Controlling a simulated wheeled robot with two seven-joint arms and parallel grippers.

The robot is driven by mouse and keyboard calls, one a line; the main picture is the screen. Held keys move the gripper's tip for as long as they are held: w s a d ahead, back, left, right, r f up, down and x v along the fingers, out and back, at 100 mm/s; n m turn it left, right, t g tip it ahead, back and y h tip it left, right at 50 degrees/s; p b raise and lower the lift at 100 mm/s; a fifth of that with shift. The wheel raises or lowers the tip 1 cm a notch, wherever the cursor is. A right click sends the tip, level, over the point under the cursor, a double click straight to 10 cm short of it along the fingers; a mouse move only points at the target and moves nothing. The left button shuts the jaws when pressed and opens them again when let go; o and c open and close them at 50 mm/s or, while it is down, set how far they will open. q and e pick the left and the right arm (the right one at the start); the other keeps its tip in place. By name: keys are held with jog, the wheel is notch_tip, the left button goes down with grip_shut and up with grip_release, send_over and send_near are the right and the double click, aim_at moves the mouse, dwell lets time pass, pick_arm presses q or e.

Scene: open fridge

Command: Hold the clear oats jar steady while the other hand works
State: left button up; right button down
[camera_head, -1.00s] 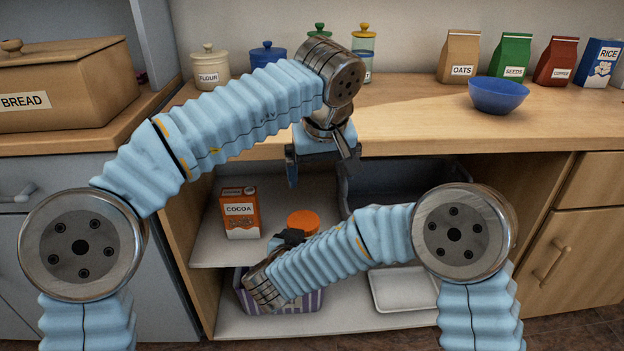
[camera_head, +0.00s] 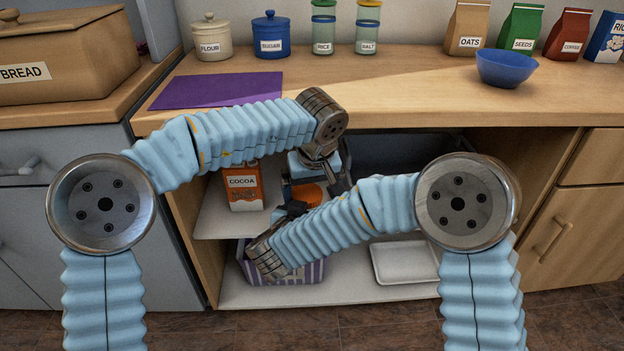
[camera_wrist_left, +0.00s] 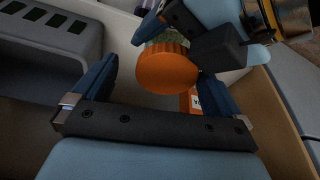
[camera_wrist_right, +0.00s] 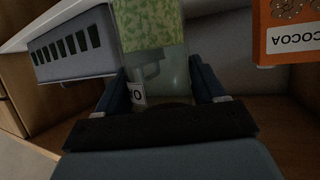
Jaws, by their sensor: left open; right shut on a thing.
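The clear oats jar (camera_wrist_right: 150,35) has green-patterned contents and a partly hidden white label. Its orange lid (camera_head: 308,194) shows on the cabinet's shelf side in the head view and large in the left wrist view (camera_wrist_left: 166,70). My right gripper (camera_wrist_right: 160,85) is shut on the jar's body, a finger on each side. In the head view its fingers are mostly hidden behind my arms. My left gripper (camera_wrist_left: 155,90) is open above the lid, its fingers on either side; I cannot tell whether they touch it.
A cocoa box (camera_head: 242,187) stands close left of the jar on the shelf (camera_head: 215,222). A grey bin (camera_wrist_left: 45,55) is beside the jar. Below are a striped box (camera_head: 310,272) and a white tray (camera_head: 404,262). A purple mat (camera_head: 215,90) lies on the counter.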

pick_arm(q)
jog(key=shift+c, duration=0.2)
jog(key=c, duration=0.9)
jog(key=o, duration=0.9)
jog(key=shift+d, duration=0.1)
jog(key=shift+o, duration=0.2)
jog(key=shift+r, duration=2.35)
jog(key=shift+s+a+r, duration=0.1)
jog(key=shift+a+r, duration=0.15)
notch_tip(320, 180, up, 6)
jog(key=s+m, duration=0.3)
jog(key=m, duration=0.1)
jog(key=shift+y, duration=0.3)
jog(key=x, duration=1.2)
jog(key=shift+d, duration=0.4)
